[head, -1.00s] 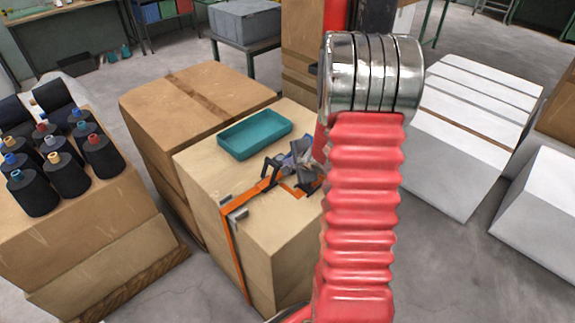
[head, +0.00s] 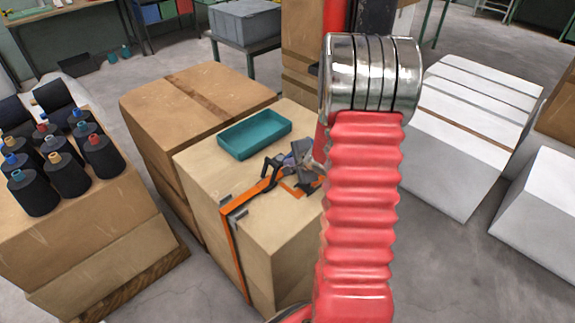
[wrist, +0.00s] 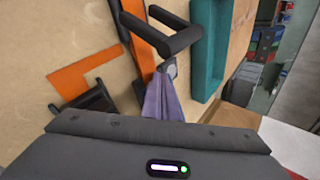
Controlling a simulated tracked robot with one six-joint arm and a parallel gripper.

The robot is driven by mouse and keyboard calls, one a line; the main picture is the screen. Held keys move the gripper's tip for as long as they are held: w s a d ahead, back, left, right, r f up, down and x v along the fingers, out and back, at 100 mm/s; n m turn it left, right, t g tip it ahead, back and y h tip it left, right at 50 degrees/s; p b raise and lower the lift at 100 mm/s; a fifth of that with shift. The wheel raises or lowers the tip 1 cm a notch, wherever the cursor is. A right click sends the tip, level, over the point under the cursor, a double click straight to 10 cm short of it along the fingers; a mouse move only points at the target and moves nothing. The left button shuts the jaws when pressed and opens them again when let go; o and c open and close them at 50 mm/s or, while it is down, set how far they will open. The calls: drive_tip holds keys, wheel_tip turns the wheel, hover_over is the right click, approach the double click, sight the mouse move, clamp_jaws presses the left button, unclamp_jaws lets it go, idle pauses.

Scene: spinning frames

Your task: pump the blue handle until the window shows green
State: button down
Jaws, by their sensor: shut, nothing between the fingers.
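An orange strap (head: 232,250) runs over the pale box and through a black buckle-like mechanism (head: 270,168). In the wrist view the strap (wrist: 88,74) and a black bar frame (wrist: 165,38) show close up. A bluish-purple tapered piece (wrist: 162,98), perhaps the blue handle, stands beside the frame. It shows small in the head view (head: 290,161). My gripper's dark grey body (wrist: 155,145) fills the bottom of the wrist view, near the purple piece; the gripper is shut and empty. Its fingertips are hidden. I cannot make out the window on the mechanism.
A teal tray (head: 254,136) lies on the pale box (head: 205,180), behind the mechanism. A cardboard box (head: 150,115) and several black thread cones (head: 66,178) are to the left. White boxes (head: 470,115) stand to the right. My red arm hides part of the box top.

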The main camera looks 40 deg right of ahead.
drive_tip(key=shift+s+d+f, duration=0.15)
drive_tip(key=shift+s+f, duration=0.1)
drive_tip(key=shift+f, duration=0.45)
idle(0.3)
drive_tip(key=shift+r, duration=0.1)
idle(0.3)
drive_tip(key=shift+w+a+r, duration=0.1)
drive_tip(key=shift+a+r, duration=0.5)
drive_tip(key=shift+r, duration=0.05)
drive_tip(key=shift+a+r, duration=0.3)
drive_tip(key=shift+r, duration=0.4)
drive_tip(key=shift+r, duration=0.2)
drive_tip(key=shift+a+r, duration=0.35)
drive_tip(key=shift+r, duration=0.35)
drive_tip(key=shift+a+r, duration=0.35)
drive_tip(key=shift+r, duration=0.3)
drive_tip(key=shift+a+r, duration=0.35)
drive_tip(key=shift+r, duration=0.35)
